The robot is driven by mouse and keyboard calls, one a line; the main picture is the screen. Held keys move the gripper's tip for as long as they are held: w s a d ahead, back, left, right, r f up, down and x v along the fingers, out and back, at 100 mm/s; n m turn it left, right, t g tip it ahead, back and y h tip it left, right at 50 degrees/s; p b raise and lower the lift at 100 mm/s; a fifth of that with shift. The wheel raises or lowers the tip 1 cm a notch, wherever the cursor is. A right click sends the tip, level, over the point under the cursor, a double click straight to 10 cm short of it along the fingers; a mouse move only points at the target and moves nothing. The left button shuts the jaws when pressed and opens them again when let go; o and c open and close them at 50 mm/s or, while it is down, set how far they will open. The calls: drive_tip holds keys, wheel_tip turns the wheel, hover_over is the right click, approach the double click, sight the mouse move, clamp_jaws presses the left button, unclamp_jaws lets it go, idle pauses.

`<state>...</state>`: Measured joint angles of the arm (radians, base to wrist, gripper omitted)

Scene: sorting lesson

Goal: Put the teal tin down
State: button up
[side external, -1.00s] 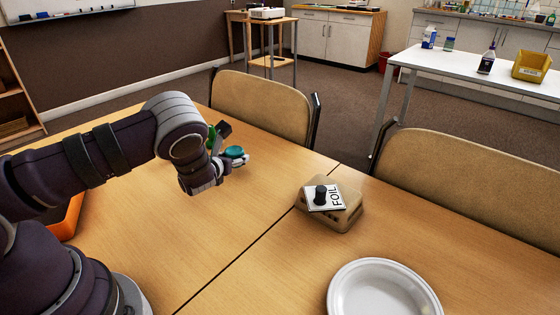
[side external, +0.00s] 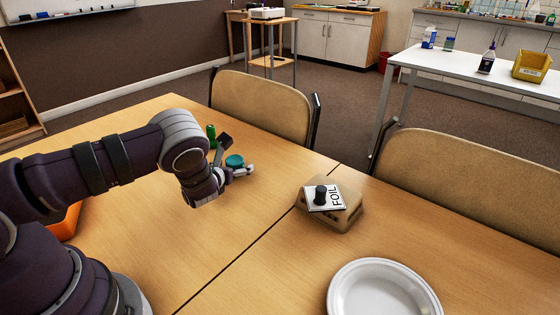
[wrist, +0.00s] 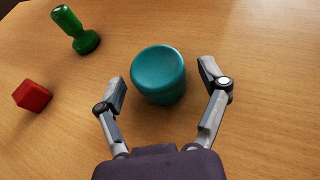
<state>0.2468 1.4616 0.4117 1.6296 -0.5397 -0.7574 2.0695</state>
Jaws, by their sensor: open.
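The teal tin (wrist: 158,76) stands upright on the wooden table in the wrist view, between and slightly beyond my open fingertips. My gripper (wrist: 167,84) is open, with a finger on each side of the tin and a visible gap on both sides. In the side view the tin (side external: 235,161) shows at the end of my gripper (side external: 238,170), low over the table, partly hidden by a finger.
A green stamp-like object (wrist: 77,31) stands to the left of the tin, with a red cube (wrist: 32,96) nearer. A tan block with a FOIL card (side external: 326,203) and a white plate (side external: 382,291) lie to the right. An orange tray (side external: 66,222) is at left.

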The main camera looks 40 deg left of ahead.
drive_tip(key=v, duration=1.2)
drive_tip(key=shift+a+r+n+y, duration=0.1)
drive_tip(key=shift+r+n+y, duration=0.2)
drive_tip(key=shift+r+n, duration=0.1)
drive_tip(key=s+a+r+n+g+y, duration=0.35)
drive_tip(key=r+n+g, duration=0.2)
drive_tip(key=n, duration=1.35)
drive_tip(key=s+d+r+n+h, duration=0.9)
drive_tip(key=d+r+n+h, duration=0.1)
drive_tip(key=d, duration=0.1)
drive_tip(key=shift+s+n+g, duration=0.15)
drive_tip(key=shift+n+g, duration=0.25)
drive_tip(key=shift+g, duration=0.05)
